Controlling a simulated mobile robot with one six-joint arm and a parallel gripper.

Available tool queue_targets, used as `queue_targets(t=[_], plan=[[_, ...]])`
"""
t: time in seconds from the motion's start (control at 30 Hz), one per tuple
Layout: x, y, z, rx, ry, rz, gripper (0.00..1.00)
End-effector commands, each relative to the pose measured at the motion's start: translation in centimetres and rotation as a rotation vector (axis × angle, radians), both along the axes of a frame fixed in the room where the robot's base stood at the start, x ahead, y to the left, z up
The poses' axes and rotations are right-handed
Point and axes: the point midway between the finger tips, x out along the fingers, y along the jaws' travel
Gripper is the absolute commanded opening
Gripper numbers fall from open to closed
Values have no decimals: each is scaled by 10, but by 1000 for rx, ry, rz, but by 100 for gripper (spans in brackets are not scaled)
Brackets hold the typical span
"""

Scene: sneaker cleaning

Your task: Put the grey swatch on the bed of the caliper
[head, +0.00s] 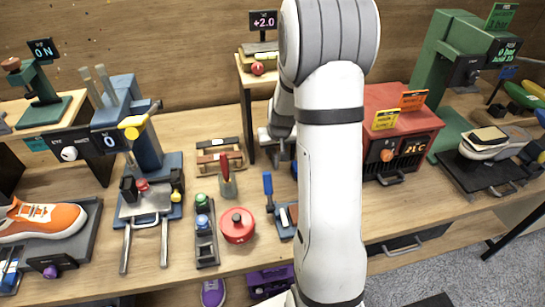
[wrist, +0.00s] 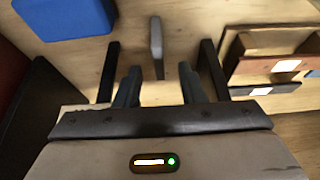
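A thin grey piece (wrist: 156,47), which looks like the grey swatch, stands out between the fingers of my gripper (wrist: 159,72) in the wrist view. There is a visible gap on both sides of it, so the fingers are open and not touching it. I cannot tell for sure which device is the caliper; a small stand with a "+2.0" display (head: 263,20) is at the back.
A brown rack (head: 219,156) is left of my gripper in the head view; a similar brown holder (wrist: 275,62) shows at right in the wrist view. A blue block (wrist: 65,18) is at upper left. A red pot (head: 237,228) and red heater (head: 400,130) stand nearby.

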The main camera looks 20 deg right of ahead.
Motion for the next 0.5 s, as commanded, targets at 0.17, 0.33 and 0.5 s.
queue_targets(t=[0.17, 0.33, 0.5], plan=[[9, -3, -21, 2, 4, -1, 36], [13, -4, -28, 0, 0, 0, 36], [13, -4, -29, 0, 0, 0, 36]])
